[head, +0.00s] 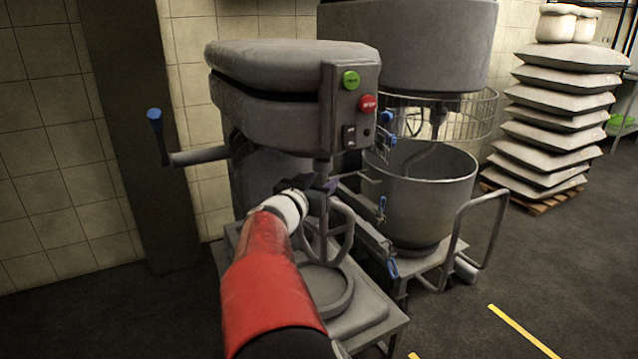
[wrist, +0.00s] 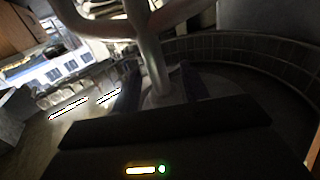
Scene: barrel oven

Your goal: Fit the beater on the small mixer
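The small mixer (head: 285,95) is grey, with a green and a red button on its front. A short shaft (head: 322,170) comes down from under its head. The grey looped beater (head: 348,235) hangs upright beneath the head, above the mixer's round base. My gripper (head: 322,188) is at the beater's upper stem, just below the mixer head. In the wrist view the beater (wrist: 150,50) runs between my two dark fingers (wrist: 160,92), which appear closed around its stem. My gripper hides the place where stem and shaft meet, so I cannot tell whether they touch.
A larger mixer with a steel bowl (head: 425,200) and wire guard stands close on the right, with a bent tube handle (head: 490,215). Stacked sacks (head: 560,115) stand on a pallet behind. A lever with a blue knob (head: 154,114) sticks out left. The floor at front right is clear.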

